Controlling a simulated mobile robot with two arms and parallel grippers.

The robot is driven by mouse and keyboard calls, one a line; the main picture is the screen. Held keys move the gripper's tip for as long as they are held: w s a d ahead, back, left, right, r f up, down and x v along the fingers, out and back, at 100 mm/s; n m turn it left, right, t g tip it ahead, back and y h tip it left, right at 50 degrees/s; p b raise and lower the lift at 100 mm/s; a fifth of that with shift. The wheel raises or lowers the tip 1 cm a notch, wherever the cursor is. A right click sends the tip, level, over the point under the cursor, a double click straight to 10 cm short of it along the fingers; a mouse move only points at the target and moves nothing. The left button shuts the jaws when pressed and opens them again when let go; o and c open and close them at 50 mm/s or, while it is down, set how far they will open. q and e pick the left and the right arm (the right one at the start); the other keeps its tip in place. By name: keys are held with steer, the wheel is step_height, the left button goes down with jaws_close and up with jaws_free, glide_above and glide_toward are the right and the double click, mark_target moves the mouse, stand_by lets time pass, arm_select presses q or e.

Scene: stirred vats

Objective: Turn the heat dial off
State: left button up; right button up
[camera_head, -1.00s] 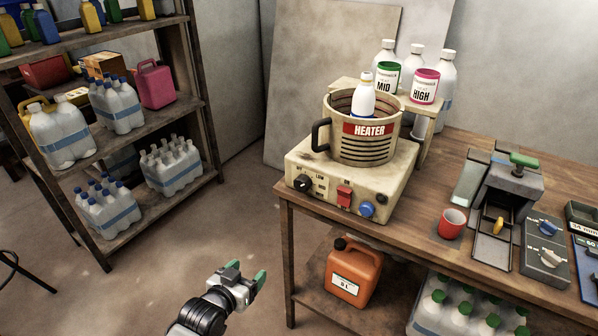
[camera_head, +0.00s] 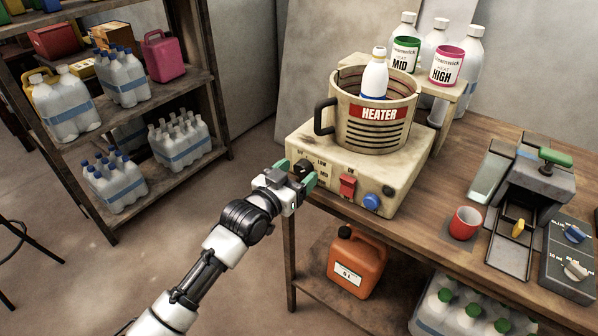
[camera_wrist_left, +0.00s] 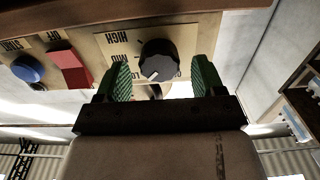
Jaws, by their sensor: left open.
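The heater base (camera_head: 335,170) is a cream box at the left end of the table, with a pot labelled HEATER (camera_head: 375,115) on top. The black heat dial (camera_wrist_left: 158,61) sits on its front panel beside printed marks HIGH, MID and LO. In the head view the dial (camera_head: 304,168) is partly covered by my left gripper (camera_head: 296,174). In the left wrist view the green fingers of this gripper (camera_wrist_left: 160,80) are open, one on each side of the dial. I cannot tell whether they touch it. My right gripper is out of view.
A red switch (camera_head: 347,187) and a blue knob (camera_head: 372,201) are right of the dial on the same panel. A white bottle (camera_head: 375,75) stands in the pot. A red cup (camera_head: 465,223) is on the table. An orange canister (camera_head: 357,265) sits below.

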arm_select(q)
steer(key=shift+w+d, duration=0.35)
steer(key=shift+w, duration=0.1)
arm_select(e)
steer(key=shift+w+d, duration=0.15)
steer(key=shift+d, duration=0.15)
arm_select(q)
steer(key=c, duration=0.9)
steer(key=shift+c, duration=0.2)
steer(key=shift+n, duration=0.3)
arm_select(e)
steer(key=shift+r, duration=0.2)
arm_select(q)
steer(key=shift+n+p, duration=0.55)
steer(key=shift+n, duration=0.05)
steer(key=shift+n+p, duration=0.45)
steer(key=shift+n, duration=0.75)
steer(key=n, duration=0.4)
steer(key=shift+a+f+n+p, duration=0.1)
steer(key=shift+n+p, duration=0.2)
steer(key=shift+p, duration=0.1)
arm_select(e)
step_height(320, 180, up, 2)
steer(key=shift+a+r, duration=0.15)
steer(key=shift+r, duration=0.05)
